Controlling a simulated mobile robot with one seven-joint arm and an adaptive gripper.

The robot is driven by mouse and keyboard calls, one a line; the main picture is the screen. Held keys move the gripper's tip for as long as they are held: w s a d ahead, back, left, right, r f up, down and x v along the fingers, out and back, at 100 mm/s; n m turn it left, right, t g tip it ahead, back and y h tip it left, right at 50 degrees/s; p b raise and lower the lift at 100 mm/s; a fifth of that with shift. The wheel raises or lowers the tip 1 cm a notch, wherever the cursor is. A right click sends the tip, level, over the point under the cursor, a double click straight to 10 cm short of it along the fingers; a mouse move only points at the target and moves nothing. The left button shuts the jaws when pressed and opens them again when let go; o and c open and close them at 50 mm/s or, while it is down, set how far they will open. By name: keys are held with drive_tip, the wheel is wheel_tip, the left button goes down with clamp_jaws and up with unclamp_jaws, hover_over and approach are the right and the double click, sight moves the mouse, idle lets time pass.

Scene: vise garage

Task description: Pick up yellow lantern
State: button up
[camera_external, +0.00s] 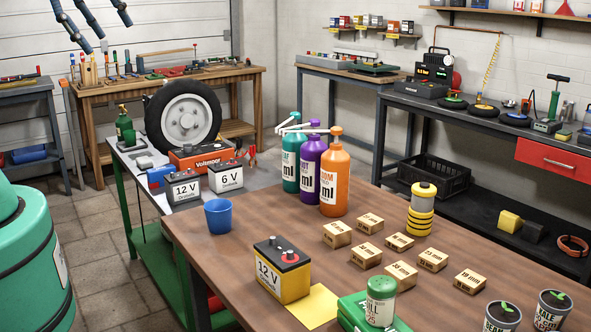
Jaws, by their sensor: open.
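The yellow lantern (421,209) stands upright on the brown wooden table, right of the orange bottle. It has a pale grey middle band and yellow rings below. Dark blue and black jointed fingers, seemingly my gripper (110,32), reach in from the top left edge. They look spread apart, with nothing between them. They are far from the lantern in the picture, and the rest of the arm is out of frame.
Small labelled wooden blocks (369,253) lie left of and in front of the lantern. Tall bottles (334,180) stand to its left. A yellow 12V battery (281,272), a green-lidded jar (380,302) and seedling pots (552,312) are nearer. A green tank (30,262) stands at left.

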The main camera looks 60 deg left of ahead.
drive_tip(key=w+d+r+n+g, duration=0.1)
drive_tip(key=w+d+r, duration=0.1)
drive_tip(key=w, duration=0.8)
drive_tip(key=w+d+r, duration=0.2)
drive_tip(key=w+d, duration=0.1)
drive_tip(key=w, duration=0.6)
drive_tip(key=w+d+r+n+g, duration=0.1)
drive_tip(key=w+d+r, duration=0.1)
drive_tip(key=w, duration=0.8)
drive_tip(key=w+d+f+g, duration=0.1)
drive_tip(key=w+d+f, duration=0.3)
drive_tip(key=w, duration=0.4)
drive_tip(key=w+d+f+g, duration=0.1)
drive_tip(key=w+d+f, duration=0.25)
drive_tip(key=w, duration=0.45)
drive_tip(key=w+d+f, duration=0.5)
drive_tip(key=w+f, duration=0.1)
drive_tip(key=f, duration=0.2)
drive_tip(key=w+d+f+n+g, duration=0.1)
drive_tip(key=w+d+f, duration=0.4)
drive_tip(key=f, duration=0.4)
drive_tip(key=w+d+f+n+b, duration=0.1)
drive_tip(key=w+d+f, duration=0.4)
drive_tip(key=f, duration=0.3)
drive_tip(key=shift+w+d+f+g, duration=0.3)
drive_tip(key=shift+w+f, duration=0.1)
drive_tip(key=shift+w, duration=0.4)
drive_tip(key=shift+f, duration=0.1)
